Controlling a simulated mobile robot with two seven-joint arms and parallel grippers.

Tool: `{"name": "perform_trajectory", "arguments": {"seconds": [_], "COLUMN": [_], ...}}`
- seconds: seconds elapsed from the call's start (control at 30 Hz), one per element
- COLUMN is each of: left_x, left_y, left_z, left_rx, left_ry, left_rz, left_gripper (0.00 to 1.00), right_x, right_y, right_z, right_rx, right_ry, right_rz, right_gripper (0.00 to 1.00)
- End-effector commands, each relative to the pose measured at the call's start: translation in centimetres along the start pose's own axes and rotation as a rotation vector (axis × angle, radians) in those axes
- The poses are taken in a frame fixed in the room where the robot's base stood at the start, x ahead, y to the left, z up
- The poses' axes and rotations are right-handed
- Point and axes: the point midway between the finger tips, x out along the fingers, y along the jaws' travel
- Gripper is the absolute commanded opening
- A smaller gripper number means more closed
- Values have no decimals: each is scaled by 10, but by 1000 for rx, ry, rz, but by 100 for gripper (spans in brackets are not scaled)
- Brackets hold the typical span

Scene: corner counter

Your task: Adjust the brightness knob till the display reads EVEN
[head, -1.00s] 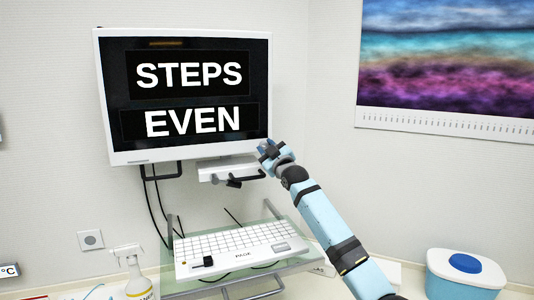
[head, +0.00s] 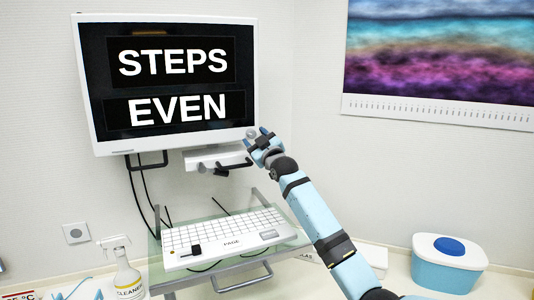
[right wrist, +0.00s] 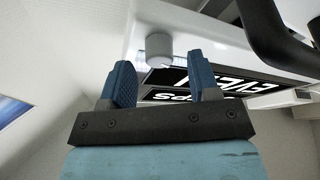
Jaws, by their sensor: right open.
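The monitor (head: 242,80) has a white frame and a black screen. Its display reads STEPS on the upper line and EVEN (head: 178,108) on the lower line. A pale round knob (head: 251,133) sits at the lower right of the frame; it shows large in the right wrist view (right wrist: 159,47). My right gripper (head: 260,143) is at that corner of the monitor. In the right wrist view its two blue fingers (right wrist: 162,84) are spread with an empty gap, and the knob is just beyond their tips, apparently apart from them. My left gripper is not in view.
A keyboard (head: 225,238) lies on a glass shelf below the monitor. A cleaner spray bottle (head: 128,278) stands at the lower left. Cables hang under the monitor. A calendar picture (head: 440,60) hangs on the right wall.

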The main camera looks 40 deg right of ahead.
Motion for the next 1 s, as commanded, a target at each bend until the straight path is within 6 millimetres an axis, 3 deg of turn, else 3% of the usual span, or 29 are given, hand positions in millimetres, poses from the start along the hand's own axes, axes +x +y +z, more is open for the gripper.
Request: {"name": "perform_trajectory", "arguments": {"seconds": [0.3, 0.5, 0.7, 1.0], "left_x": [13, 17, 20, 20], "left_y": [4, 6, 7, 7], "left_z": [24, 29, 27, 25], "left_rx": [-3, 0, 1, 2], "left_ry": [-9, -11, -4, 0], "left_rz": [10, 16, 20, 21], "left_gripper": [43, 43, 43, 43], "right_x": [-74, -108, -121, -122], "right_y": [-3, -2, 0, 0], "right_z": [4, 3, 1, 0], "right_rx": [-3, -3, 0, 0], "right_ry": [0, 0, 1, 0], "right_rz": [-1, 0, 1, 1], "right_gripper": [56, 56, 56, 56]}}
